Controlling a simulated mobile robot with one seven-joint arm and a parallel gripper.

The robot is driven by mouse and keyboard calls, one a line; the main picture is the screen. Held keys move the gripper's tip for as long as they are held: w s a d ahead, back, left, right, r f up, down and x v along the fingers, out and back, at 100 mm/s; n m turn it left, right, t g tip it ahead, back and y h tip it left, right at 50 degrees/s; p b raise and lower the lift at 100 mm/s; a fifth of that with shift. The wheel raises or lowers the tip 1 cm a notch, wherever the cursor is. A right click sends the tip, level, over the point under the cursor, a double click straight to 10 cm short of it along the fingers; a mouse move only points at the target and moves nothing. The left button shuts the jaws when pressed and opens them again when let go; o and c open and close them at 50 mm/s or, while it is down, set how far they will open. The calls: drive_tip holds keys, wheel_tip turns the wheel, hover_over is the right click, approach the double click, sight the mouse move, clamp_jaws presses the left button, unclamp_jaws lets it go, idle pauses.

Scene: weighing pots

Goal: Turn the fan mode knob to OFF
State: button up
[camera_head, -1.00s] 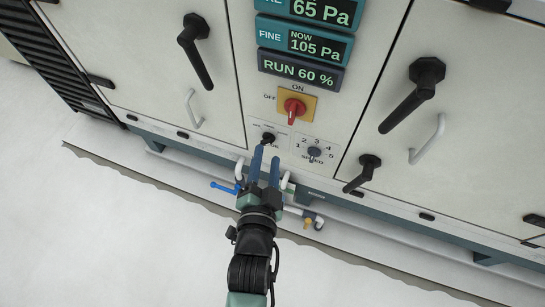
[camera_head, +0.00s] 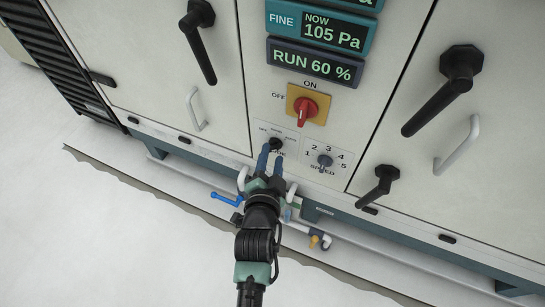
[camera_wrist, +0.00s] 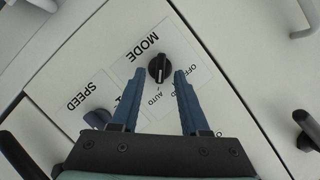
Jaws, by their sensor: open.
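The black fan mode knob (camera_head: 274,143) sits on a white label plate on the cabinet front, left of the speed knob. In the wrist view the mode knob (camera_wrist: 158,69) shows on its plate by the word MODE, with OFF and AUTO marks partly readable. My gripper (camera_head: 270,160) is open, its two blue fingers pointing at the panel. In the wrist view the fingertips of my gripper (camera_wrist: 157,72) lie one on each side of the knob, apart from it. In the head view the fingers hide part of the mode plate.
The speed knob (camera_head: 325,160) is close on the right. A red switch (camera_head: 307,110) on a yellow plate is above. Displays read 105 Pa and RUN 60 % (camera_head: 315,64). Black door handles (camera_head: 198,40) stick out on both sides. A blue-handled valve (camera_head: 226,198) is below left.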

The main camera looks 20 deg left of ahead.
drive_tip(key=shift+x, duration=0.85)
clamp_jaws()
